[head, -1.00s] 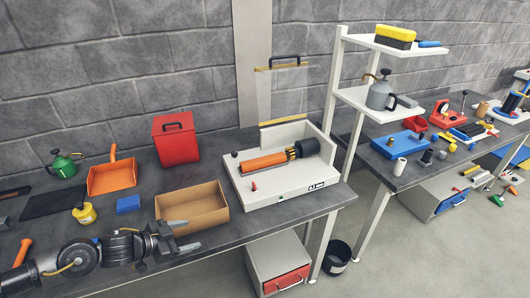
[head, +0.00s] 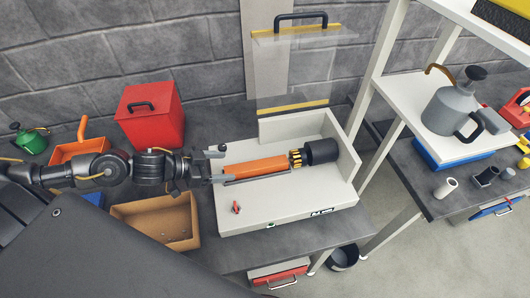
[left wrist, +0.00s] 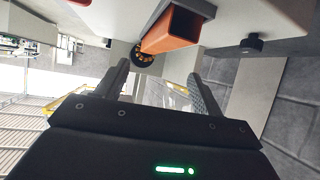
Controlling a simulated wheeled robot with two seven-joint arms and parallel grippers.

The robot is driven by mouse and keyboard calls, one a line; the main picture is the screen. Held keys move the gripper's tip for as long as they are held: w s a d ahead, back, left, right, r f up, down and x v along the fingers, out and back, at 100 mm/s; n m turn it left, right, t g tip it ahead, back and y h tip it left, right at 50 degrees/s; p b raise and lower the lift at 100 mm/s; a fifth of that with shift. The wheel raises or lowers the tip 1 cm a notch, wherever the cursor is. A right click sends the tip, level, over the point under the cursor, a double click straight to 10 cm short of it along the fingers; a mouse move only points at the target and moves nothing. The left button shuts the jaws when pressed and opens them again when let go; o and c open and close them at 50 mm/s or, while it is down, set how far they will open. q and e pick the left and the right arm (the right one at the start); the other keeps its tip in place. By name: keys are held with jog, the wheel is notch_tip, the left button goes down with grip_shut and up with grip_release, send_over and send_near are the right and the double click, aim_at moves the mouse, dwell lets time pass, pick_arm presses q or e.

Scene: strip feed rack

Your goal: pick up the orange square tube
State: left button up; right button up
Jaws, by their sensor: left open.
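The orange square tube (head: 254,168) lies in a grey channel on the white machine (head: 285,207), its right end at a brass-toothed black head (head: 315,153). In the left wrist view the tube (left wrist: 172,32) shows its open hollow end, beyond my fingertips. My left gripper (head: 216,168) is open at the tube's left end in the head view; it also shows in the left wrist view (left wrist: 158,80) with nothing between its fingers. Whether the fingers overlap the tube's end is hard to tell. My right gripper is not in view.
A clear guard (head: 300,75) with a yellow edge and black handle stands behind the machine. A cardboard box (head: 160,225) lies below my left arm. A red bin (head: 150,115) stands behind it. A white shelf (head: 430,125) rises at the right.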

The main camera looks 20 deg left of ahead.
aim_at(255, 165)
pick_arm(q)
jog(key=shift+s+d+r, duration=0.15)
jog(key=shift+s, duration=0.15)
jog(key=p+x, duration=0.1)
jog(key=x, duration=0.2)
jog(key=shift+w+r, duration=0.15)
jog(key=x, duration=0.2)
jog(key=shift+w+d+f, duration=0.1)
jog(key=shift+w+f, duration=0.2)
jog(key=shift+w, duration=0.05)
jog(key=shift+s, duration=0.15)
jog(key=shift+d+p, duration=0.1)
jog(key=shift+p, duration=0.3)
jog(key=p+x, duration=0.2)
jog(key=x, duration=0.2)
jog(key=shift+w+d, duration=0.1)
jog(key=shift+w, duration=0.3)
jog(key=shift+d+f, duration=0.15)
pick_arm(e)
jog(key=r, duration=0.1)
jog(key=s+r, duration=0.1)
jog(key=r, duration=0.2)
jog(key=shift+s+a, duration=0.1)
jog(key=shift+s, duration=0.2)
pick_arm(q)
jog(key=shift+c, duration=0.5)
